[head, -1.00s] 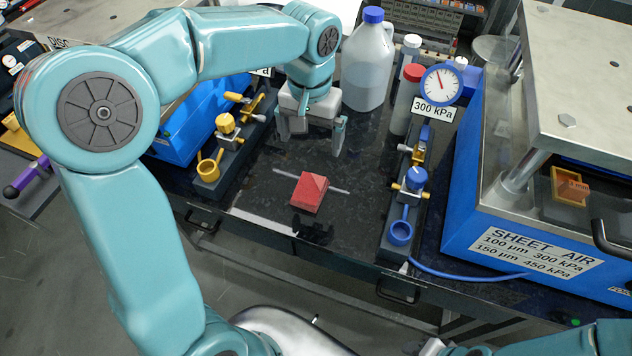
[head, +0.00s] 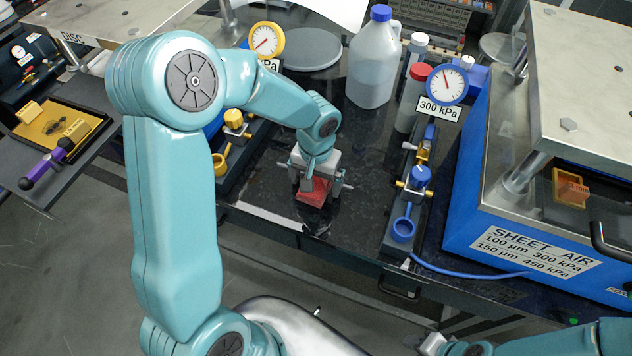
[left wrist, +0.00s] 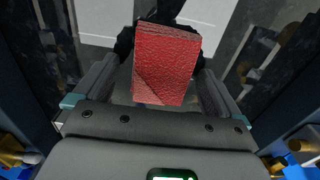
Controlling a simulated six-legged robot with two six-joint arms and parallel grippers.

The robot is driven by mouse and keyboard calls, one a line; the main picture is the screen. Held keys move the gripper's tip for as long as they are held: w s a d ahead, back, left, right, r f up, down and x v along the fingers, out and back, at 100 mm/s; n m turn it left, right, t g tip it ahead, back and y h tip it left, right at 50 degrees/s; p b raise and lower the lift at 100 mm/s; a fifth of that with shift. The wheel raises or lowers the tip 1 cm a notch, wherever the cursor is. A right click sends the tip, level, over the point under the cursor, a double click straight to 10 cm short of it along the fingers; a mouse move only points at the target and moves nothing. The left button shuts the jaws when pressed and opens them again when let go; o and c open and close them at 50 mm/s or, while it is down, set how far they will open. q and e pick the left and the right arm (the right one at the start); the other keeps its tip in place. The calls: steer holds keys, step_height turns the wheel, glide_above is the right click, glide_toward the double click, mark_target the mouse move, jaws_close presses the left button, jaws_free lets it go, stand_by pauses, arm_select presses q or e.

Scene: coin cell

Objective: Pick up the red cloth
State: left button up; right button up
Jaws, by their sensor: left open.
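The red cloth (head: 314,193) is a small folded square lying on the dark bench top. My left gripper (head: 316,196) is over it with its fingers pointing down, partly covering it in the head view. In the left wrist view the red cloth (left wrist: 165,62) lies between the two dark open fingers, one on each side. Whether the fingers touch it I cannot tell. Of my right arm (head: 540,340), only part shows at the bottom right edge; its gripper's jaws cannot be made out.
A fixture with a blue valve and blue cup (head: 403,230) stands right of the cloth, a yellow-cup fixture (head: 220,163) to the left. A blue-capped jug (head: 374,62) and red-capped bottle (head: 412,98) stand behind. A blue sheet press (head: 475,205) fills the right.

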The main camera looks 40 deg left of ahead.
arm_select(q)
steer(key=shift+s, duration=0.2)
steer(key=shift+c, duration=0.3)
steer(key=shift+f, duration=0.1)
steer(key=c, duration=1.1)
steer(key=shift+c, duration=0.3)
steer(key=shift+w, duration=0.1)
steer(key=shift+w+r, duration=0.1)
steer(key=shift+r, duration=0.25)
step_height(320, 180, up, 19)
steer(key=shift+r+b, duration=0.2)
steer(key=shift+b, duration=0.2)
